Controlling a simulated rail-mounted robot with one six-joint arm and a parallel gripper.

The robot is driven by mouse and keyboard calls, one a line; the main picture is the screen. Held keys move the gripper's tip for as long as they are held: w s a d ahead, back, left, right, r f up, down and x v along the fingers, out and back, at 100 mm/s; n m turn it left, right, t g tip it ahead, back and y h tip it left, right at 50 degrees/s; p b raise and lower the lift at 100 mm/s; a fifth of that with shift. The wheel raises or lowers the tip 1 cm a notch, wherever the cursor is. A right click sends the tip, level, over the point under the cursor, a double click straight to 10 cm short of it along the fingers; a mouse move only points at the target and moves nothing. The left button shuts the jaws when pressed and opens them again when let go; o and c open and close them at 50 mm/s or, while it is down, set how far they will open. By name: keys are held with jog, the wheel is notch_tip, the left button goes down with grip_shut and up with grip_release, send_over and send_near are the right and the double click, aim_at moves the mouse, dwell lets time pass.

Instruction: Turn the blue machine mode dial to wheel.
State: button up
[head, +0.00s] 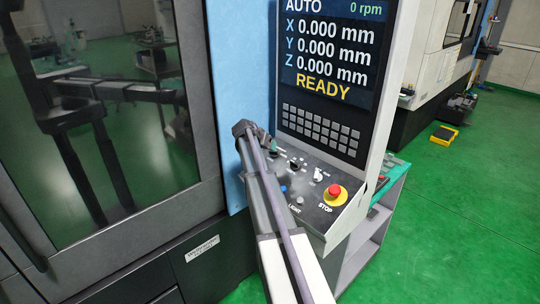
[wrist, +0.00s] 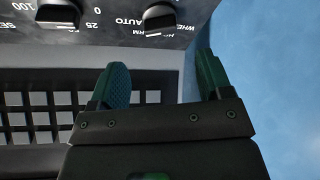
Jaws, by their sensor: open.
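The mode dial (wrist: 160,14) is a dark knob at the top of the wrist view, cut off by the frame edge. AUTO is printed to its left and a partly cut-off WHEEL to its right. A pale mark shows at its lower edge; I cannot tell exactly which label it points to. My gripper (wrist: 163,62) is open and empty, its two green-padded fingers apart below the dial in the picture, not touching it. In the head view my gripper (head: 244,129) is by the panel's left edge, and my arm hides part of the dial row. The screen (head: 326,45) reads AUTO and READY.
Another dark dial (wrist: 58,12) sits left of the mode dial. A keypad (head: 320,130) lies under the screen. A red stop button (head: 335,193) and a blue button (head: 283,188) are on the lower panel. The blue machine front (head: 238,70) borders the panel on the left.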

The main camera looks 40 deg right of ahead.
aim_at(272, 156)
jog(key=b+x, duration=0.4)
jog(key=x, duration=0.4)
jog(key=shift+a, duration=0.15)
jog(key=shift+r, duration=0.1)
jog(key=c, duration=0.9)
